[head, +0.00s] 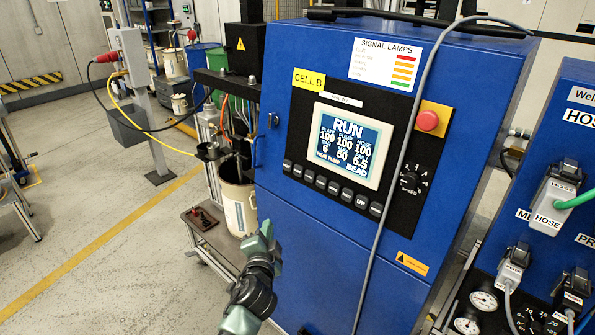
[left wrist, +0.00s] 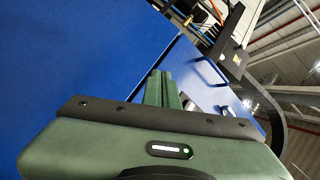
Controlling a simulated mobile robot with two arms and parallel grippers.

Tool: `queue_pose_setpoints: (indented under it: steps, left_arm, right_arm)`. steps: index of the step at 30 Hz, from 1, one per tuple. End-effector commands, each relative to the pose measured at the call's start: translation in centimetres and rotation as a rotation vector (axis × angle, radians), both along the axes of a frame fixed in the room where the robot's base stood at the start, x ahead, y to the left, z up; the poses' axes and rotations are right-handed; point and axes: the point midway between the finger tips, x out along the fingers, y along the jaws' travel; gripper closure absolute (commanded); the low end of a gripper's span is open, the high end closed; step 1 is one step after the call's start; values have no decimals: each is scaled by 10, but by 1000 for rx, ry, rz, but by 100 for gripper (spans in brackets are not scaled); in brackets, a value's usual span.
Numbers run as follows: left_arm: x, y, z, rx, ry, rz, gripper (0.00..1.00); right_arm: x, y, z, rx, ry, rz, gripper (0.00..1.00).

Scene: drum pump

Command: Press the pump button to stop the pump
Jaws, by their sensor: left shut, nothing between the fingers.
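The blue control cabinet (head: 330,255) fills the middle of the head view. Its screen (head: 348,143) reads RUN, with plate, pump and hose values. A slanting row of small dark buttons (head: 333,188) runs below the screen; their labels are too small to read surely, so I cannot tell which is the pump button. My left gripper (head: 267,232) is in front of the cabinet's lower left, below the button row and apart from it. In the left wrist view its fingers (left wrist: 161,90) are shut and empty, with blue panel beyond. My right gripper is not in view.
A red stop button (head: 428,120) on a yellow plate and a speed knob (head: 411,181) sit right of the screen. A grey cable (head: 396,170) hangs across the cabinet front. A drum (head: 238,205) stands at left. Another blue panel with hose connectors (head: 556,195) is at right.

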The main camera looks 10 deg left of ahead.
Motion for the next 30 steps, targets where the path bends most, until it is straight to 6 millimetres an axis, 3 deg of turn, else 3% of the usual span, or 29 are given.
queue_pose_setpoints:
  steps: [1,3,6,10,16,30]
  left_arm:
    - [4,-1,26,16,-45,4,100]
    - [8,-1,56,39,-95,12,100]
    - [10,0,89,66,-152,25,100]
    - [10,1,117,88,-199,36,100]
    - [10,2,130,99,-224,43,100]
    - [19,-5,125,97,-224,42,100]
  right_arm:
    - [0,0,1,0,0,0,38]
    - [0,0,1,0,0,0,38]
    - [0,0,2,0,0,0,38]
    - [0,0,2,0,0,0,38]
    - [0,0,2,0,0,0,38]
    - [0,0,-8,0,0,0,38]
